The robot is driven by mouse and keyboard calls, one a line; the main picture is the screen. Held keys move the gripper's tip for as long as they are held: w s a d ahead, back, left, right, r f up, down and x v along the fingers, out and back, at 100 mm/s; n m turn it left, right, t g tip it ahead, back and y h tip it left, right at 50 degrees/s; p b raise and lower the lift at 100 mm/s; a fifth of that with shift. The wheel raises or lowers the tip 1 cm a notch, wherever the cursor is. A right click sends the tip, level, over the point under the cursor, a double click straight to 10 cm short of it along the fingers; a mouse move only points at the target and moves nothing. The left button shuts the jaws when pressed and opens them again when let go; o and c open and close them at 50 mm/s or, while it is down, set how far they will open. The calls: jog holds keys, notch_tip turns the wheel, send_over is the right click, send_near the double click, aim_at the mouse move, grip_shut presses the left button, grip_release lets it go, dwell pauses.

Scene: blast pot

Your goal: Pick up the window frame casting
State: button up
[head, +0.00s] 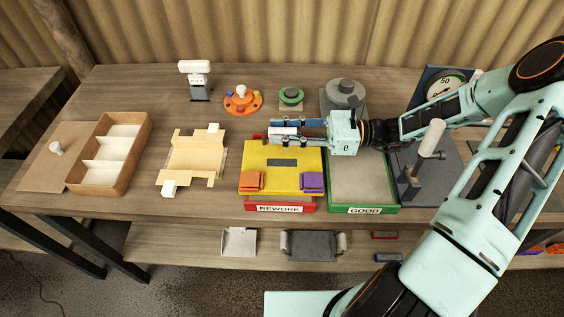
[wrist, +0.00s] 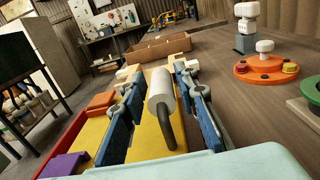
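No part is labelled as the window frame casting, and I cannot tell for certain which it is. A yellow plate (head: 258,157) with a dark rectangular window (head: 282,162) lies over the red REWORK tray (head: 280,208); its yellow surface also shows in the wrist view (wrist: 150,145). A pale cylinder on a dark curved support (wrist: 161,97) stands near the plate's back. My gripper (head: 272,131) is open, with its blue fingers (wrist: 155,75) on either side of this cylinder and visible gaps beside it. A cream notched piece (head: 193,158) lies left of the plate.
An orange block (head: 251,180) and a purple block (head: 312,181) sit on the yellow plate's front corners. The green GOOD tray (head: 362,180) is at its right. A compartment box (head: 118,150) stands far left. An orange disc fixture (head: 242,102) is behind. Bare table separates box and cream piece.

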grip_shut()
jog(key=shift+r, duration=0.2)
